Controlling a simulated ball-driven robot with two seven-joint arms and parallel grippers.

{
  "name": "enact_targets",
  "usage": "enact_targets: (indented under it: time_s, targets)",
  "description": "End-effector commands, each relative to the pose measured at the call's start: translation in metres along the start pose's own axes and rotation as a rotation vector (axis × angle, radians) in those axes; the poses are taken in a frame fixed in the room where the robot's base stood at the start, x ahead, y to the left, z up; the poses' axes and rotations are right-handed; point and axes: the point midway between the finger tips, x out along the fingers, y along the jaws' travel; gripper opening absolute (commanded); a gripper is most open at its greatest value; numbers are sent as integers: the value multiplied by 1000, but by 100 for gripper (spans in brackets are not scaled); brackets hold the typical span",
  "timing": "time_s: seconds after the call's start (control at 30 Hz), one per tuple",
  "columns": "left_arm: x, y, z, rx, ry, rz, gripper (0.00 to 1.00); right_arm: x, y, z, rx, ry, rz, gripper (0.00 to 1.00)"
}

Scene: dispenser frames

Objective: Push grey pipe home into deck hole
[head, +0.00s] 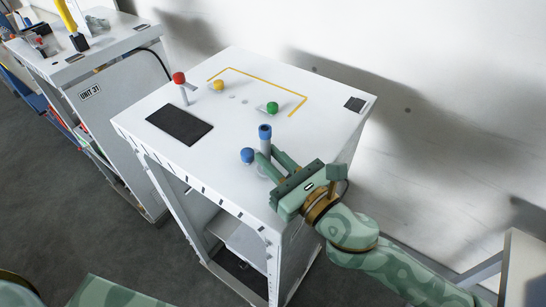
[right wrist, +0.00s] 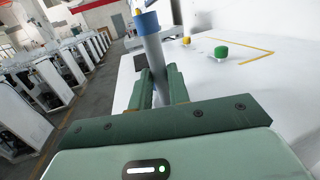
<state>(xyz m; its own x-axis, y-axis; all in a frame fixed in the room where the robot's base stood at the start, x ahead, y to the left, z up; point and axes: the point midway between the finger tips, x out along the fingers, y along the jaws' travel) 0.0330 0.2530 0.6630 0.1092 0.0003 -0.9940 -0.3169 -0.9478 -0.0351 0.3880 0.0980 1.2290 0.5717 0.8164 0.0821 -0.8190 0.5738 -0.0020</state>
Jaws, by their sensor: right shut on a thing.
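The grey pipe (head: 265,145) with a blue top stands near the front right corner of the white deck (head: 225,150). My right gripper (head: 266,157) comes in from the right and is shut on it, with a finger on either side. In the right wrist view the pipe (right wrist: 155,55) rises between the fingers and leans a little in the picture. Its lower end is hidden by the fingers, so I cannot tell how deep it sits in the deck hole. The hole is not clearly visible. My left gripper is not in view.
A blue knob (head: 247,155) stands just left of the pipe. Green (head: 272,108), yellow (head: 218,85) and red (head: 179,77) knobs stand farther back. A dark pad (head: 180,125) lies at left, and a yellow line (head: 265,77) marks the back. Another unit (head: 105,85) stands at left.

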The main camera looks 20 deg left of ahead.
Motion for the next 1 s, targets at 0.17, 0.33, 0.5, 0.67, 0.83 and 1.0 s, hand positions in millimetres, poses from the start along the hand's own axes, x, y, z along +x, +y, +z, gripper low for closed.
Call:
enact_targets:
  time_s: [0.17, 0.33, 0.5, 0.67, 0.83, 1.0]
  targets:
    - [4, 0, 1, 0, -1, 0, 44, 0, 0, -5, 0, 0, 0, 0]
    - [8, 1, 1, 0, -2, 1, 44, -1, 0, -10, 1, 0, 1, 0]
    - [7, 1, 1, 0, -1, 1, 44, -1, 0, -10, 1, 2, 0, 43]
    - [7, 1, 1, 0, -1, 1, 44, -1, 0, -11, 1, 5, 0, 43]
    - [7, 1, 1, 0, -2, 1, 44, -1, 0, -12, 1, 6, 0, 43]
    - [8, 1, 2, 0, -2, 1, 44, -11, 0, -14, 1, 10, -1, 43]
